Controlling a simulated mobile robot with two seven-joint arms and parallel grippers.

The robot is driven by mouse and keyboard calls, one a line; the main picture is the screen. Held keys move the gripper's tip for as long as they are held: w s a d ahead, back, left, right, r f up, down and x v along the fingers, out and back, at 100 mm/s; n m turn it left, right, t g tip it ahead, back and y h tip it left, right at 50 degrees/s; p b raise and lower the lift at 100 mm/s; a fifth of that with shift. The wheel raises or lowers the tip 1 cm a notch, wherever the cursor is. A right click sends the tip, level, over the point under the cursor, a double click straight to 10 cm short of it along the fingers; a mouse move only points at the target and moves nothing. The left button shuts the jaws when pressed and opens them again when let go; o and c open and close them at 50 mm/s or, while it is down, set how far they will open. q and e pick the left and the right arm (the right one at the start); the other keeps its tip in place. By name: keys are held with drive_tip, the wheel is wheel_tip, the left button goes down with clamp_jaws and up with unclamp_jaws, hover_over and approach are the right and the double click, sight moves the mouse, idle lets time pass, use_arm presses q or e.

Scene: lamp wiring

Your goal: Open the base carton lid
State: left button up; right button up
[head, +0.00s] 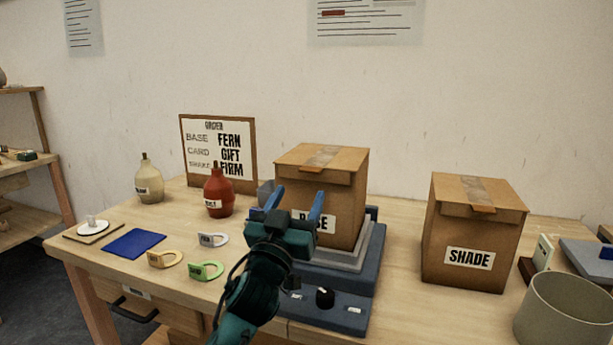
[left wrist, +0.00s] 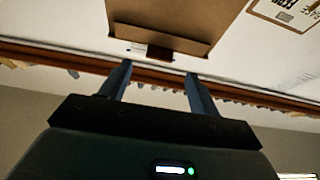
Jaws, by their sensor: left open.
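The base carton (head: 345,205) is a brown cardboard box whose label is partly hidden by my left gripper. It stands on a grey stepped stand. Its lid (head: 345,160) is down, with a strip of tape and a small tab (head: 313,168) over the front edge. My left gripper (head: 296,202) is open and empty in front of the carton, its fingers pointing up below the lid's front edge. In the left wrist view the fingers (left wrist: 157,76) are apart, with brown cardboard (left wrist: 175,18) and a darker tab (left wrist: 160,52) beyond their tips. Contact cannot be told.
A SHADE carton (head: 470,235) stands to the right, near a grey bin (head: 560,312). A red bottle (head: 219,192), a cream bottle (head: 149,182), a blue mat (head: 134,243) and several coloured tags lie left. An order board (head: 218,150) stands behind. Table is clear between the cartons.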

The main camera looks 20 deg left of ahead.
sight(310, 172)
use_arm(q)
drive_tip(key=x, duration=0.6)
drive_tip(key=shift+c, duration=0.2)
